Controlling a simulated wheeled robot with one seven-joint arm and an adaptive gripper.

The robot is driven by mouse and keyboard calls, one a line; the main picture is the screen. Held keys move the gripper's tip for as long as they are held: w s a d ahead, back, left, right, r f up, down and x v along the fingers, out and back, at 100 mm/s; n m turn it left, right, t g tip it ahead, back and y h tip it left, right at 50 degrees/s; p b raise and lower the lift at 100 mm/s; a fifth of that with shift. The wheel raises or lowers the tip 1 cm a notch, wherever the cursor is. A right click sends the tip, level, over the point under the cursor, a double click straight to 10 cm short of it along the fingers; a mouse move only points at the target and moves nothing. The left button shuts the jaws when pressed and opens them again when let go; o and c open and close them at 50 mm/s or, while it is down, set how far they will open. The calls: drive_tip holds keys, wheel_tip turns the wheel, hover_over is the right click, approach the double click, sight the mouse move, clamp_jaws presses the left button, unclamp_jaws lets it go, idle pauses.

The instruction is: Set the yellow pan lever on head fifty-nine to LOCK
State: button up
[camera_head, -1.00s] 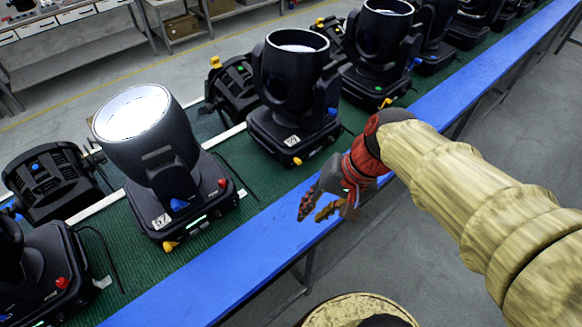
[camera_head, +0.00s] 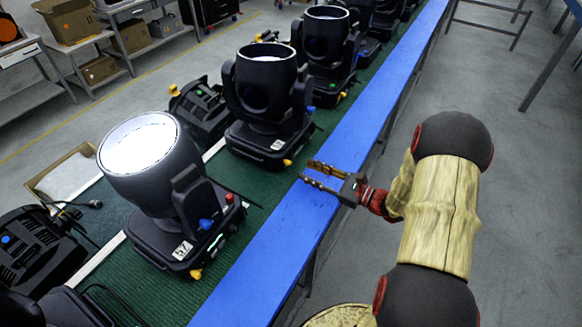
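Black moving heads stand in a row on the green belt. The near head (camera_head: 160,190) has a lit lens, a label that looks like 57, a yellow lever (camera_head: 196,273) at its base corner, and blue and red knobs. The second head (camera_head: 268,100) has a label too small to read and a yellow lever (camera_head: 287,162) low on its base corner. I cannot tell which head is fifty-nine. My gripper (camera_head: 306,169) is open and empty, its two fingers apart. In the picture its tips are just right of the second head's yellow lever, over the blue rail, apparently not touching.
The blue rail (camera_head: 262,272) runs along the belt's near side. More heads (camera_head: 325,40) stand farther along the row. Lower black units (camera_head: 200,108) and an open carton (camera_head: 62,172) lie behind. Shelves with boxes (camera_head: 68,20) stand at the back left.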

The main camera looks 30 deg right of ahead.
sight(289, 164)
drive_tip(key=b+x, duration=0.1)
drive_tip(key=x, duration=0.5)
drive_tip(key=shift+w+a, duration=0.25)
drive_tip(key=shift+c, duration=0.8)
clamp_jaws()
